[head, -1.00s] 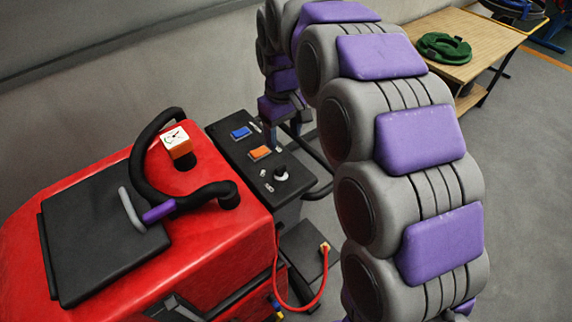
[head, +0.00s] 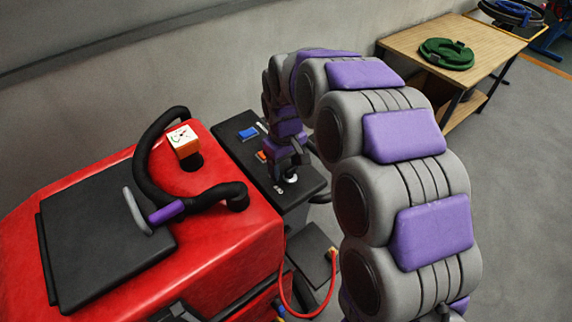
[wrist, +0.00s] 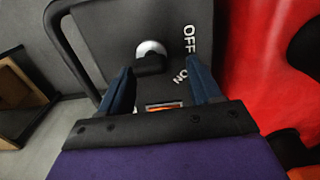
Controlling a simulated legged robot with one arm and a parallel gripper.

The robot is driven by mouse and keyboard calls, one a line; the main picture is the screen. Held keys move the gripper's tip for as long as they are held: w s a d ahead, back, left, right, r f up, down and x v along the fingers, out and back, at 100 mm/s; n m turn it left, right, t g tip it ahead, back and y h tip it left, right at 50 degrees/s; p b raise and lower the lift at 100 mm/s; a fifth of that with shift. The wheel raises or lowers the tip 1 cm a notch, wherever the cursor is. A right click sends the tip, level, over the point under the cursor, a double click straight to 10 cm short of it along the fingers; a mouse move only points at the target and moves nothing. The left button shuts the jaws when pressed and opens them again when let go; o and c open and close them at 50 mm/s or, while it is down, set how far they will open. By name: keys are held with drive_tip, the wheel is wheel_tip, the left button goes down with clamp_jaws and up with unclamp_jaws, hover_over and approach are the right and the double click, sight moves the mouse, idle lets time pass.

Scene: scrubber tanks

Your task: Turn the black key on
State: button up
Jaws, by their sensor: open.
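The black key (wrist: 149,64) sits in a pale round switch on the dark control panel (wrist: 105,35) in the wrist view. White OFF and ON lettering is beside it. The two fingertips of my gripper (wrist: 162,75) are apart and point toward the key, one on each side and nearer the camera, with nothing between them. In the head view, my gripper (head: 288,158) is over the panel, close to the pale key switch (head: 291,179), and partly hides it. Contact with the key cannot be told.
An orange switch (wrist: 163,106) lies between my fingers in the wrist view. A blue switch (head: 248,133) is on the panel. The red scrubber body (head: 240,245) with a black hose (head: 150,170) stands alongside. A wooden table (head: 400,42) with a green disc is behind.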

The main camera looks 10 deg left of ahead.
drive_tip(key=shift+c, duration=0.3)
drive_tip(key=shift+d+r, duration=0.2)
drive_tip(key=shift+d, duration=0.95)
drive_tip(key=c, duration=0.6)
drive_tip(key=shift+a, duration=0.45)
drive_tip(key=c, duration=0.4)
drive_tip(key=shift+m, duration=0.3)
drive_tip(key=m+p, duration=0.3)
drive_tip(key=m, duration=0.2)
drive_tip(key=shift+r+m+p, duration=0.1)
drive_tip(key=shift+m+p, duration=0.2)
drive_tip(key=m+p, duration=0.2)
drive_tip(key=m, duration=0.3)
drive_tip(key=shift+m, duration=0.3)
drive_tip(key=shift+p, duration=0.3)
